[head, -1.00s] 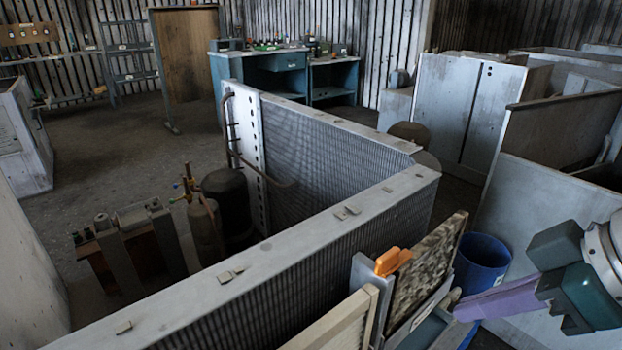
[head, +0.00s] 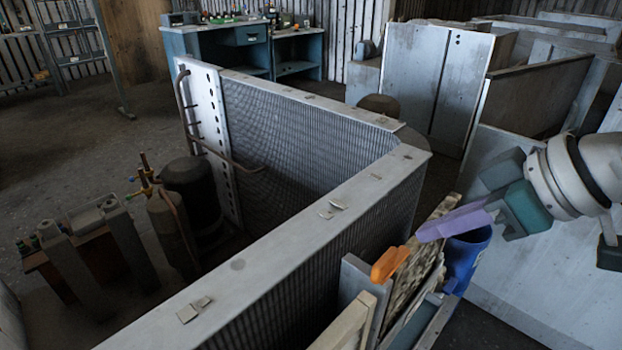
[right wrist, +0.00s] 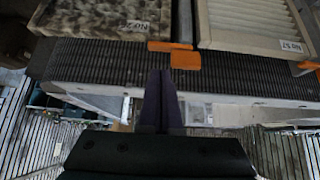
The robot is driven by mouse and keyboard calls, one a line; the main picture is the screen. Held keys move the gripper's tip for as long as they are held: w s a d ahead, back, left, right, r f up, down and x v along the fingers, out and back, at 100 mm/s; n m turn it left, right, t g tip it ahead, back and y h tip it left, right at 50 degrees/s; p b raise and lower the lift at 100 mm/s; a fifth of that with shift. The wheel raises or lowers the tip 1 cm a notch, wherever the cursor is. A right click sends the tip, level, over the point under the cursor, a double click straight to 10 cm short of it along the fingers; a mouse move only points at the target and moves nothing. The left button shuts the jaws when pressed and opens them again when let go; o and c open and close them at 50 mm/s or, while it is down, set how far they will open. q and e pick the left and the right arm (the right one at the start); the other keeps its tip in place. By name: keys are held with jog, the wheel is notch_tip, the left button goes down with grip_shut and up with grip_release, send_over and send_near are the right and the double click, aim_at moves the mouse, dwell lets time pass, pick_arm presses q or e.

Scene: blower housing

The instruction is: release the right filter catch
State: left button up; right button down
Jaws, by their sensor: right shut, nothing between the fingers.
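An orange catch (head: 389,263) sits at the top of a grey post (head: 357,277) between a dirty, mottled filter (head: 440,213) and a pale filter (head: 350,322). In the right wrist view the orange catch (right wrist: 184,59) lies just beyond my fingertips, and a second orange catch (right wrist: 307,66) shows at the right edge. I cannot tell from the pictures which one the task calls right. My right gripper (head: 424,233) has purple fingers, closed together and empty, a little right of and above the catch. A gap to it seems to remain. My left gripper is out of view.
A long finned metal coil with a flat top rail (head: 275,251) runs beside the filters. A blue bin (head: 465,262) stands behind the dirty filter, below my right gripper. Gas bottles (head: 170,230) and a dark cylinder (head: 193,195) stand on the left.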

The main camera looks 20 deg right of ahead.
aim_at(392, 259)
jog(key=b+x, duration=0.1)
jog(key=x, duration=0.6)
jog(key=shift+w+f+b, duration=0.1)
jog(key=shift+f+b, duration=0.1)
jog(key=shift+b, duration=0.2)
